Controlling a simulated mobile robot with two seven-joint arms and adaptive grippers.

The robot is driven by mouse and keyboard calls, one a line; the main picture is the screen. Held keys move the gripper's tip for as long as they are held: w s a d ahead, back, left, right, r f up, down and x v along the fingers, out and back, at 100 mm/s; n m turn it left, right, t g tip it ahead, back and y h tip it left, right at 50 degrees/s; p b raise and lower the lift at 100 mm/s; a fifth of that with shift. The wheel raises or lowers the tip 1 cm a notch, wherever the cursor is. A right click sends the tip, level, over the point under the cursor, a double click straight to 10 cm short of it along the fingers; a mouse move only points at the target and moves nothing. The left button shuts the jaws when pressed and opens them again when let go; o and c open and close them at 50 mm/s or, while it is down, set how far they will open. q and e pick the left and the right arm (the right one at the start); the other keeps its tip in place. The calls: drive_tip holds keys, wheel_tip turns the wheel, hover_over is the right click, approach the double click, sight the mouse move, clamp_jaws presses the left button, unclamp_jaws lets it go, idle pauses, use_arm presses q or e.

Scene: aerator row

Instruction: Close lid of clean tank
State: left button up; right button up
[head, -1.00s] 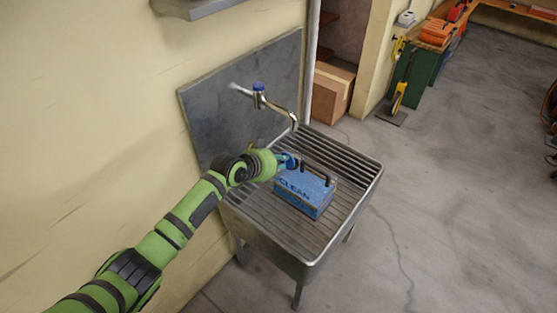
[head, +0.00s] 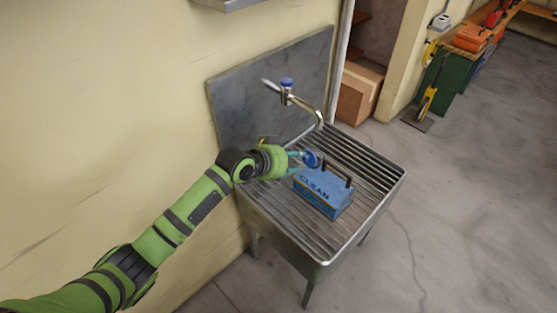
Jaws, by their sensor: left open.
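A blue tank (head: 323,192) marked CLEAN stands on the slatted top of a metal sink, with a dark handle (head: 338,172) above it. A round blue lid (head: 311,159) shows at the tank's far left corner, seemingly raised on edge; whether it is seated is too small to tell. My left gripper (head: 299,161) is open, just left of the lid, with its teal fingers pointing at it. I cannot tell whether a fingertip touches the lid. My right gripper is not in view.
The metal sink (head: 372,211) stands against a grey backsplash (head: 245,105). A tap with a blue knob (head: 287,84) reaches over the sink behind the gripper. A cardboard box (head: 357,97) stands beyond. The slats right of the tank are clear.

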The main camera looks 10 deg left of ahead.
use_arm(q)
drive_tip(key=v, duration=0.7)
drive_tip(key=shift+f, duration=0.1)
